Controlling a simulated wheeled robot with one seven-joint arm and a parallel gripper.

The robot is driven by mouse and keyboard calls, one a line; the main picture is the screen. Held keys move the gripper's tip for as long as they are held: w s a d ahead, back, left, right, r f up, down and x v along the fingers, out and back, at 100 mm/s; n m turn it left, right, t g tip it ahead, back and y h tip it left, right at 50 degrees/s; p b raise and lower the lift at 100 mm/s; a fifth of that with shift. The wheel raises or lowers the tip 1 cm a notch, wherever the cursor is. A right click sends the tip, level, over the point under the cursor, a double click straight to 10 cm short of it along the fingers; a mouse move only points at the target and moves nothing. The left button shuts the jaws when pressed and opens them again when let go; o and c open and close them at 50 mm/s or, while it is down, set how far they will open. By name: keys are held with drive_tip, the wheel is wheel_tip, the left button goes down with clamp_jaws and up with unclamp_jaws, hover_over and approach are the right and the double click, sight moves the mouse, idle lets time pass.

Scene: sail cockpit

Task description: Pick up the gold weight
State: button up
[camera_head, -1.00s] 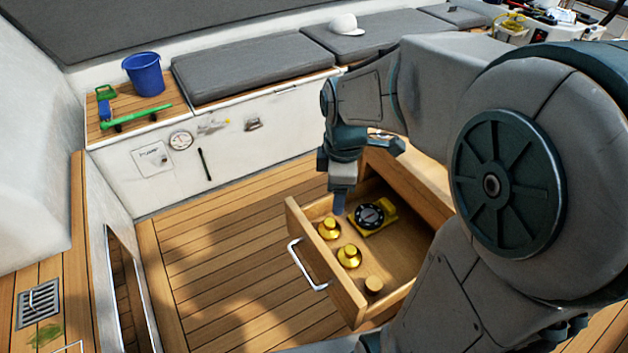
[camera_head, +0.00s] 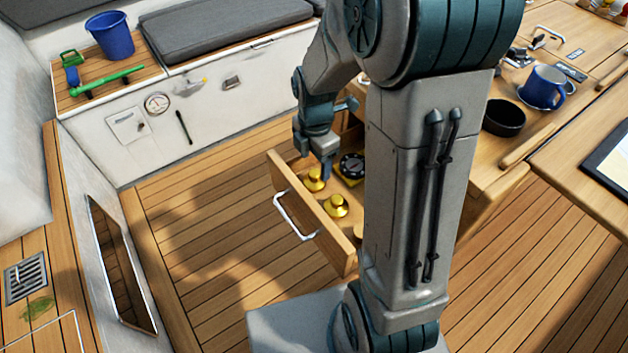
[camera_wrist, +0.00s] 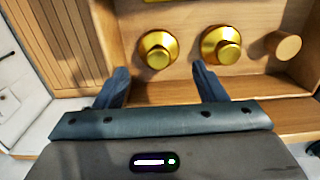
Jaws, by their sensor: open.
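Two gold weights with round knobs sit in the open wooden drawer (camera_head: 314,222). One gold weight (camera_head: 315,180) is farther back in the head view; the other gold weight (camera_head: 336,206) is nearer the camera. In the wrist view, one gold weight (camera_wrist: 157,50) lies just beyond the space between my fingers, and the second gold weight (camera_wrist: 221,45) is just beyond the right finger. My gripper (camera_wrist: 162,82) is open with nothing between its fingers. In the head view my gripper (camera_head: 326,172) is at the drawer, close beside the farther weight.
A black-and-yellow dial device (camera_head: 352,166) is in the drawer. A wooden cylinder (camera_wrist: 284,45) stands right of the weights in the wrist view. My arm hides part of the drawer. A blue mug (camera_head: 542,88) and black bowl (camera_head: 503,118) are on the counter at right.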

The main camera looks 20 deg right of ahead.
sight(314, 173)
drive_tip(key=shift+w+f, duration=0.1)
drive_tip(key=shift+f, duration=2.8)
drive_tip(key=c, duration=1)
